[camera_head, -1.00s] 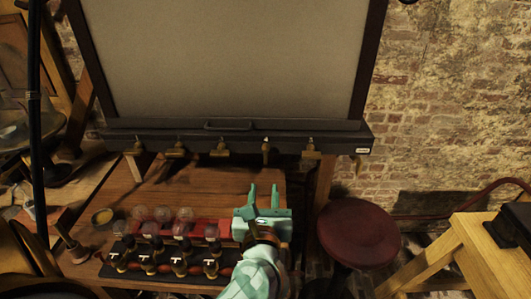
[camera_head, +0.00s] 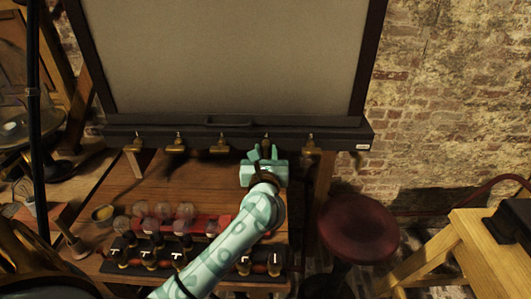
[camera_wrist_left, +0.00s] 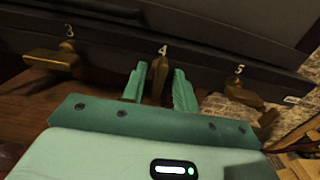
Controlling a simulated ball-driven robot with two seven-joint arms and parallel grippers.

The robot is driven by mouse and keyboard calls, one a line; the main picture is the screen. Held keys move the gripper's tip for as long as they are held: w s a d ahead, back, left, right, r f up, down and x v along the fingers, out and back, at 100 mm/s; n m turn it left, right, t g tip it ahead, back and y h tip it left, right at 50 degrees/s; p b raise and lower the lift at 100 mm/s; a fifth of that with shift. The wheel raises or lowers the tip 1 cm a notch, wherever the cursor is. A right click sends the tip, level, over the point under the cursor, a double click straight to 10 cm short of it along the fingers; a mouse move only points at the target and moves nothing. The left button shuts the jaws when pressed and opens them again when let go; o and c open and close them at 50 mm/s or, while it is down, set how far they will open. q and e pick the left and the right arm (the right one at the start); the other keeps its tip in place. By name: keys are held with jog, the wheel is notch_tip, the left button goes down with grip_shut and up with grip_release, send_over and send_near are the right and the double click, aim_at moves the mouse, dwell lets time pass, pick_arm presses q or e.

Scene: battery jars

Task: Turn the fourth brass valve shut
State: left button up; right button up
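The fourth brass valve (camera_head: 266,141) sits on the dark rail under the big grey panel. In the left wrist view this valve (camera_wrist_left: 160,72) is below the number 4, its handle pointing toward my gripper. My left gripper (camera_head: 264,153) is just in front of it. In the wrist view the two green fingers of my left gripper (camera_wrist_left: 160,82) stand open on either side of the handle, with small gaps; I see no clear contact. The third valve (camera_wrist_left: 52,59) and fifth valve (camera_wrist_left: 236,92) have handles lying more sideways. My right gripper is not in view.
A wooden table (camera_head: 160,190) below the rail carries a red rack (camera_head: 200,225) with glass jars and a row of black-topped fittings. A round red stool (camera_head: 358,230) stands right of the table. A wooden bench (camera_head: 480,240) is at lower right.

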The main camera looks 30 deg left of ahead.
pick_arm(q)
grip_shut()
jog(key=shift+r+m+p, duration=0.15)
jog(key=shift+m+p, duration=0.55)
jog(key=shift+p, duration=0.2)
jog(key=shift+d+f+m+p, duration=0.1)
jog(key=shift+f+m+p, duration=0.05)
jog(key=shift+m+p, duration=2.4)
jog(key=shift+d+f+m+p, duration=0.1)
jog(key=shift+f+m+p, duration=0.05)
jog(key=shift+m+p, duration=2.4)
jog(key=shift+d+f+m+p, duration=0.15)
jog(key=shift+m+p, duration=1.85)
jog(key=shift+m, duration=1.1)
jog(key=shift+a, duration=0.1)
